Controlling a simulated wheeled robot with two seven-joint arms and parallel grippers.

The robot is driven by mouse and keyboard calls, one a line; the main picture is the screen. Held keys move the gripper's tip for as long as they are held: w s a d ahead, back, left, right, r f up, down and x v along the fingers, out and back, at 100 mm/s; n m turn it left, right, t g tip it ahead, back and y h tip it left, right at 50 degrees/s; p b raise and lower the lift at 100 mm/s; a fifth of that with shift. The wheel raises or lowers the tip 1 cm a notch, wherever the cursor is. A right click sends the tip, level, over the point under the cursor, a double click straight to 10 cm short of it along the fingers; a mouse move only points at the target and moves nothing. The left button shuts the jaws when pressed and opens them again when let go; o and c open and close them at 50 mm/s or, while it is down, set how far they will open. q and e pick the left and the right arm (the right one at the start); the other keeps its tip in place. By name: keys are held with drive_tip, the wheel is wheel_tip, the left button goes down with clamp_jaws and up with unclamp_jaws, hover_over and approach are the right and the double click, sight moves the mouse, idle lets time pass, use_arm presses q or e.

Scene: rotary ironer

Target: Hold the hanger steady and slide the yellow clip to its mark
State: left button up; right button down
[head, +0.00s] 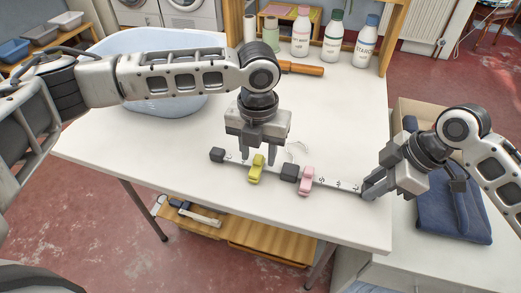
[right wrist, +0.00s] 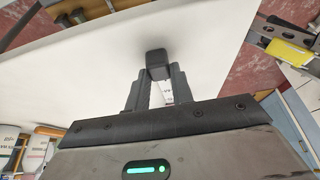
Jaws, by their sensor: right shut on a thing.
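The hanger (head: 335,186) is a thin pale bar with dark marks, lying along the front of the white table, with dark blocks at its left end and middle. The yellow clip (head: 256,169) sits on it between those two blocks. A pink clip (head: 306,181) sits right of the middle block. My left gripper (head: 258,157) is open just above and behind the yellow clip, fingers apart to either side of it. My right gripper (head: 368,191) is shut on the hanger's right end; the right wrist view shows a dark block (right wrist: 158,64) at its fingertips.
The white table (head: 190,187) is mostly clear around the hanger. A pale blue basin (head: 150,104) stands at the back left, partly behind my left arm. Several bottles (head: 333,36) and an orange-handled tool (head: 302,69) are at the back. Folded dark blue cloth (head: 448,215) lies at the right.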

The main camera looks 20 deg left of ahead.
sight(259, 157)
use_arm(q)
wheel_tip(259, 157, up, 12)
idle(0.7)
use_arm(e)
drive_tip(key=c, duration=1.1)
unclamp_jaws()
drive_tip(key=shift+c, duration=0.2)
